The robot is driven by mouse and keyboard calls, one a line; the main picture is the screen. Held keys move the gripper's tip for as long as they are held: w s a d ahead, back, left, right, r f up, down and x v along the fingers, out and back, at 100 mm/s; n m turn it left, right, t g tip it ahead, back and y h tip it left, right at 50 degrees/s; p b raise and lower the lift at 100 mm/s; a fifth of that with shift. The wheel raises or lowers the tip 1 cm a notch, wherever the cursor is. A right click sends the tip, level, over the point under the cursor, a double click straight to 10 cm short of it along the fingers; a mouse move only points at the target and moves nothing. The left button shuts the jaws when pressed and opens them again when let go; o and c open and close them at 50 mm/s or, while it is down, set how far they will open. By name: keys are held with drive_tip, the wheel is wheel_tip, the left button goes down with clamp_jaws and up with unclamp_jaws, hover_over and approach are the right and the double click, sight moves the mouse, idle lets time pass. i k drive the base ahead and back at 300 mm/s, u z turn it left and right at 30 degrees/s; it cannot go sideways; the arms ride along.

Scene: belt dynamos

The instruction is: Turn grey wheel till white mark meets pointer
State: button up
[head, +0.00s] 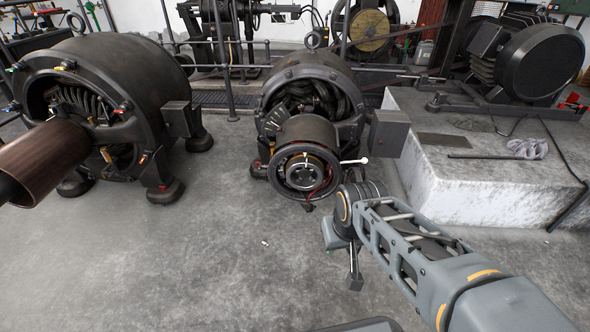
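The grey wheel (276,174) is the round rim on the front of the middle dynamo (308,88), facing me. A small white mark (305,157) shows near the top of the wheel's face. A thin white pointer (354,161) sticks out at the wheel's right side, at about the height of its upper half. The mark and the pointer are apart. My gripper (354,272) hangs low over the floor, to the right of and below the wheel, touching nothing that I can see. Its fingers are small and dark, so their opening is unclear.
A larger dynamo (110,75) with a brown shaft stands at left. A pale plinth (450,175) with a cloth (527,148) and a black motor (540,62) stands at right. Rails (228,60) run behind. The floor (200,265) in front is mostly clear.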

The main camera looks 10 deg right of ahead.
sight(304, 173)
drive_tip(key=u, duration=1.3)
drive_tip(key=i, duration=0.95)
drive_tip(key=z, duration=1.8)
